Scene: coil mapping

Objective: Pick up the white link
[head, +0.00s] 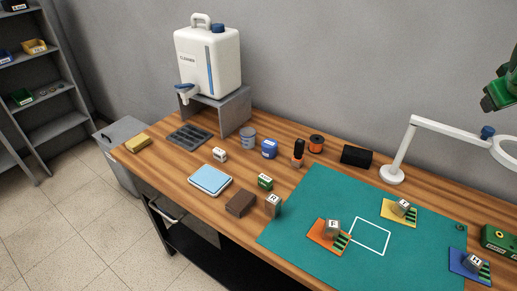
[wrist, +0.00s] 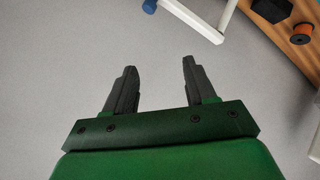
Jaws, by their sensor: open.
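A small white block (head: 219,155) with dark marks lies on the wooden table in the head view, between the black tray and the blue-topped pad. It is the only small white piece I see, and it looks like the white link. My gripper (wrist: 158,66) is open in the wrist view, its two dark fingers apart with nothing between them. The white block is not in the wrist view. A green part of my arm shows at the upper right edge of the head view, far from the white block and above the table.
A dark compartment tray (head: 190,136), blue-topped pad (head: 210,180), green block (head: 264,182), brown block (head: 240,203) and grey can (head: 248,138) surround the white block. A white lamp (head: 393,172) stands at right. A green mat (head: 300,240) bears coloured plates with grey cubes.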

